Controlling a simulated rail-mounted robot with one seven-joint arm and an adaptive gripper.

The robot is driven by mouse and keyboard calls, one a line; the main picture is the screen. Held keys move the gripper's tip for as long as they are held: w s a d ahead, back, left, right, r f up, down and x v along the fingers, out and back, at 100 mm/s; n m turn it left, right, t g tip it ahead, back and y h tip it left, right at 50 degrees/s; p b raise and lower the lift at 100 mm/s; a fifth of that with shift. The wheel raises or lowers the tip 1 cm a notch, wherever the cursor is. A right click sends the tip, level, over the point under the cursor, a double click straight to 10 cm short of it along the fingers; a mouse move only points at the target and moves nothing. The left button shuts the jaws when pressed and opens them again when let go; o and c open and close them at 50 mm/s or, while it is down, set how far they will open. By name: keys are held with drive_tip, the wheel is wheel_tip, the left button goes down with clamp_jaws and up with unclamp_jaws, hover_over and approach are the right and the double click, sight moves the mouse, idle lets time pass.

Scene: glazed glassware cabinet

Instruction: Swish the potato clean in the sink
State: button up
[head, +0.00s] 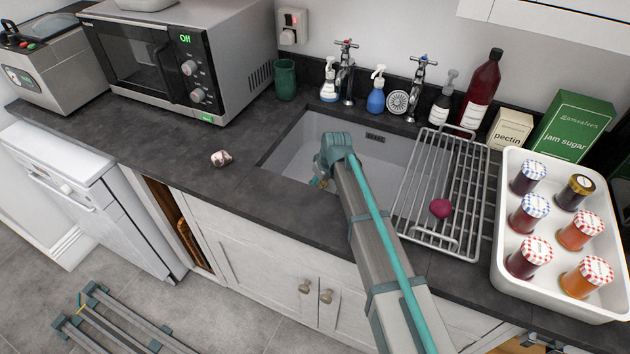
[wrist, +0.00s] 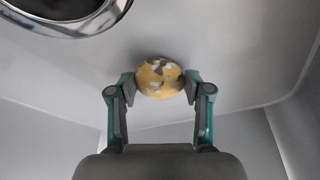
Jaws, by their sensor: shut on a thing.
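The potato (wrist: 159,76) is yellow-tan with dark brown and pale patches. In the wrist view it sits between the two fingertips of my gripper (wrist: 160,85), which is shut on it. The sink (head: 298,142) is a pale basin set in the dark worktop. In the head view my gripper (head: 321,182) reaches down into the left part of the sink, and the potato is mostly hidden by the arm and fingers. I cannot tell if the potato touches the sink bottom, or if there is water.
A white tray (head: 507,262) of jars stands beyond. Two taps (head: 346,75) and bottles line the back. A pinkish lump (head: 221,158) lies on the left worktop. A metal-rimmed dark opening (wrist: 68,28) shows in the wrist view.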

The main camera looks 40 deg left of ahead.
drive_tip(key=d, duration=0.3)
drive_tip(key=shift+w+d, duration=0.15)
drive_tip(key=shift+w, duration=0.15)
drive_tip(key=shift+s+a, duration=0.2)
drive_tip(key=shift+a, duration=0.8)
drive_tip(key=shift+s+a, duration=0.15)
drive_tip(key=shift+a, duration=0.85)
drive_tip(key=shift+s+a, duration=0.2)
drive_tip(key=shift+a, duration=0.8)
wheel_tip(320, 180, up, 10)
drive_tip(key=p, duration=0.4)
drive_tip(key=shift+p, duration=0.3)
wheel_tip(320, 180, up, 16)
drive_tip(key=p, duration=0.7)
drive_tip(key=shift+d, duration=0.15)
